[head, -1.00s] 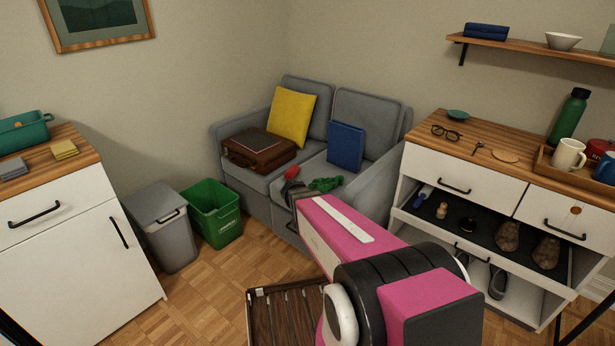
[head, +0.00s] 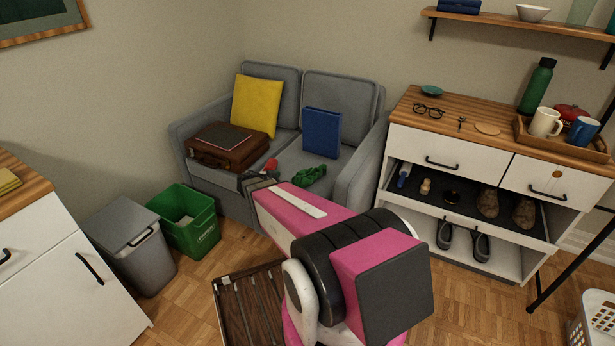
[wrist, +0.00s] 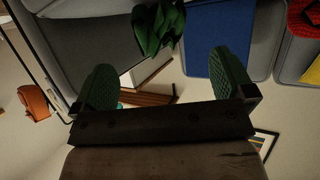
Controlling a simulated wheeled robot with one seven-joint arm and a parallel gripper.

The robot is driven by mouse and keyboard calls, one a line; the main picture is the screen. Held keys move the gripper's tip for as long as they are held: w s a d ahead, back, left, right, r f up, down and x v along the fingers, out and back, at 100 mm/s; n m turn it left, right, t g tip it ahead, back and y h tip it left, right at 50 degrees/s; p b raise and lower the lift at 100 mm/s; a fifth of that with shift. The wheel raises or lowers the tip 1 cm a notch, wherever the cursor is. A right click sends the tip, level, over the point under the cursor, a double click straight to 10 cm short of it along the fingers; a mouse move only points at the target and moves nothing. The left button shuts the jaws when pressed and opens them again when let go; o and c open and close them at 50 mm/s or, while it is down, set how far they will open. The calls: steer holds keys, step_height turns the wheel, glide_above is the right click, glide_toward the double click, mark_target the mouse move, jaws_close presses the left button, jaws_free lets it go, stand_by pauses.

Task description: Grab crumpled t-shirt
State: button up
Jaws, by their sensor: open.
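A crumpled green cloth (head: 310,176), seemingly the t-shirt, lies on the right seat of the grey sofa (head: 352,180), in front of a blue cushion or book (head: 322,132). In the wrist view the green cloth (wrist: 158,28) shows at the top middle, beyond the fingers. My gripper (wrist: 165,78) is open with nothing between its green-padded fingertips. In the head view my gripper (head: 256,180) is small and dark at the sofa's front edge, left of the cloth and apart from it, partly hidden by my pink arm.
A red item (head: 270,165) lies left of the cloth. A brown briefcase (head: 228,147) and a yellow cushion (head: 257,105) occupy the left seat. The sofa's right armrest (head: 362,170) rises beside the cloth. A green bin (head: 188,222) stands left; a white drawer unit (head: 450,158) stands right.

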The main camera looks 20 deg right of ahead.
mark_target(294, 180)
steer(key=x, duration=0.8)
steer(key=shift+a+f, duration=0.1)
steer(key=shift+f, duration=0.05)
steer(key=c, duration=0.9)
